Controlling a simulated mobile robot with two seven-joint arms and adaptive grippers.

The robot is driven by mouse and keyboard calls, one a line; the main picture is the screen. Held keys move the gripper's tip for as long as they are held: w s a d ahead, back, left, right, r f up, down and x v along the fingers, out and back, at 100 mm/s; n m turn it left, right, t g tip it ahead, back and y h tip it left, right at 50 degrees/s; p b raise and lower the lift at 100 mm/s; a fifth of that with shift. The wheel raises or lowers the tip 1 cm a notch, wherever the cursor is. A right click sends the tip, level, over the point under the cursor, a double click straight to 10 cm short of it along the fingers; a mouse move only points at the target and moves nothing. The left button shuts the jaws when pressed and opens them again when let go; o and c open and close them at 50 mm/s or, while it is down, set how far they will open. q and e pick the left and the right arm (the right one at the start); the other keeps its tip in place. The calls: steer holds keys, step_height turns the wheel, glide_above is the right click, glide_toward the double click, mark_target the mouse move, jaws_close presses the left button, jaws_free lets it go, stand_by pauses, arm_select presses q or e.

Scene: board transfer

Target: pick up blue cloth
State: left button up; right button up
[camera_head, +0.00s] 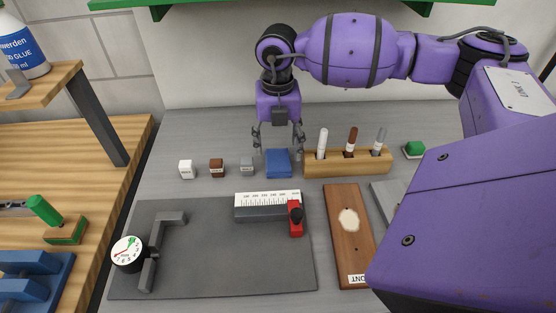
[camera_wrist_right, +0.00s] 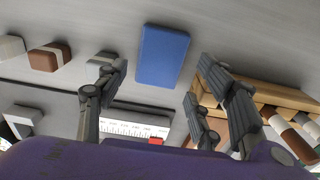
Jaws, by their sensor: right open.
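The blue cloth (camera_head: 278,162) is a small folded blue block lying on the grey table, between the small cubes and the wooden marker holder. My right gripper (camera_head: 278,143) points down just above and behind it, with its fingers apart. In the right wrist view the blue cloth (camera_wrist_right: 162,54) shows between and beyond the open fingers of the right gripper (camera_wrist_right: 158,85). Nothing is held, and I see a gap between the cloth and the fingers. My left gripper is in neither view.
The wooden holder (camera_head: 348,163) with several markers stands close right of the cloth. A white, a brown and a grey cube (camera_head: 247,166) sit to its left. A dark mat (camera_head: 210,265) with a ruler (camera_head: 267,199) and red slider lies in front. A wooden board (camera_head: 345,255) lies at right.

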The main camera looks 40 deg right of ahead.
mark_target(278, 159)
step_height(278, 159, down, 4)
steer(key=shift+f, duration=0.2)
steer(key=shift+c, duration=0.5)
steer(key=c, duration=0.7)
steer(key=shift+r, duration=0.1)
